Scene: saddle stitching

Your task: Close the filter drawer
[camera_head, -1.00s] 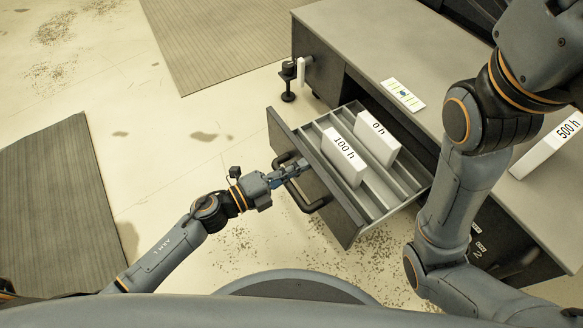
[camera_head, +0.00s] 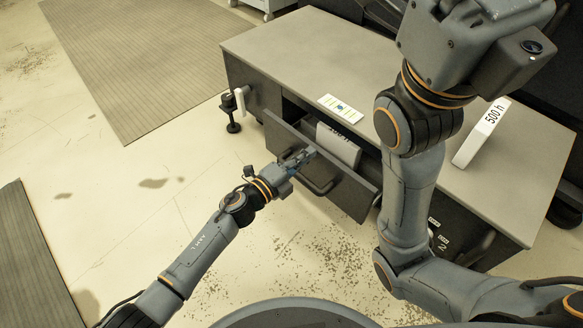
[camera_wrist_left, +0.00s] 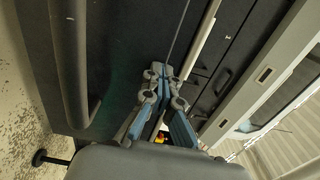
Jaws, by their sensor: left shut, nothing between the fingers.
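The filter drawer (camera_head: 345,190) stands partly open in the grey cabinet, with its dark front tilted across the head view. Its bar handle (camera_head: 322,188) is on the front and shows at the left in the wrist view (camera_wrist_left: 72,65). A white filter box (camera_head: 338,148) stands inside behind the front, its label partly hidden. My left gripper (camera_head: 308,154) is shut and empty, its fingertips at the drawer front's upper part, beside the handle. In the wrist view the closed fingers (camera_wrist_left: 160,75) appear against or very near the dark front. My right gripper's fingers are not in view.
The cabinet top (camera_head: 290,50) holds a small card (camera_head: 341,107) and a white "500 h" box (camera_head: 481,133). A black clamp-like fitting (camera_head: 232,112) is at the cabinet's left side. My right arm covers part of the cabinet. The floor at left is open.

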